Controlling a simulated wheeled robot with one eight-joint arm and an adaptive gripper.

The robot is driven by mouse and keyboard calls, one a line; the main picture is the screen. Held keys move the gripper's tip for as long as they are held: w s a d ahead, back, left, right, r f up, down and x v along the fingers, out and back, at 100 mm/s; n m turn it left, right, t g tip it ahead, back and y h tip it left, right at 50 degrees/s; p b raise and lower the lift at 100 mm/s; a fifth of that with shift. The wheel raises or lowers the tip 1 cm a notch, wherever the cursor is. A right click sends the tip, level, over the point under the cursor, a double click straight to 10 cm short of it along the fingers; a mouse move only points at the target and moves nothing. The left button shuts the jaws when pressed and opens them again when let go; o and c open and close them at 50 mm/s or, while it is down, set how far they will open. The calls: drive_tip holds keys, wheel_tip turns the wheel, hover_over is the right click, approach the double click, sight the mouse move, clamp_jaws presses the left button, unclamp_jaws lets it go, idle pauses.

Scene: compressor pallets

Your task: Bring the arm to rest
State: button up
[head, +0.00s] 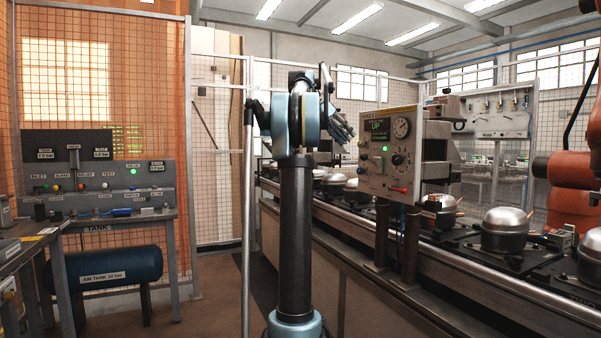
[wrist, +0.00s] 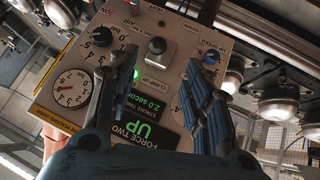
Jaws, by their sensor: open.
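My arm (head: 293,120) stands raised on its dark column in the middle of the head view, folded at the top. My gripper (head: 345,130) hangs at its right, close to the left edge of the grey control box (head: 372,183). In the wrist view my gripper (wrist: 157,80) has its two blue fingers spread apart with nothing between them. Behind them the face of the control box (wrist: 125,42) appears upside down, with a dial, knobs, a green light and a display reading UP. I cannot tell the exact gap between fingertips and box.
A conveyor (head: 425,258) carries several silver compressors on pallets along the right. An orange robot arm (head: 570,175) stands at the far right. A bench panel (head: 100,172) and a blue air tank (head: 105,278) are at the left. Floor between bench and column is clear.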

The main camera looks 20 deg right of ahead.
drive_tip(key=s+a+f+n+t+y, duration=0.2)
drive_tip(key=s+a+f+n, duration=0.4)
drive_tip(key=a+f, duration=0.5)
drive_tip(key=s+a+f+n+t+y, duration=0.1)
drive_tip(key=s+a+f+n+y, duration=0.15)
drive_tip(key=s+a+f, duration=0.85)
drive_tip(key=s+a+f+n+y, duration=0.1)
drive_tip(key=s+a+f+n, duration=0.2)
drive_tip(key=f, duration=0.7)
drive_tip(key=s+a+f+n+t+y, duration=0.1)
drive_tip(key=s+a+f+n, duration=0.1)
drive_tip(key=s+a+f, duration=0.6)
drive_tip(key=s+a+f+n+y, duration=0.1)
drive_tip(key=s+a+f+n, duration=0.2)
drive_tip(key=f, duration=0.9)
drive_tip(key=s+a, duration=0.2)
drive_tip(key=s, duration=0.1)
drive_tip(key=shift+a+f+n+t+y, duration=0.2)
drive_tip(key=shift+a+n+t+y, duration=0.05)
drive_tip(key=shift+n+t+y, duration=0.15)
drive_tip(key=shift+w+f, duration=0.2)
drive_tip(key=shift+w, duration=0.2)
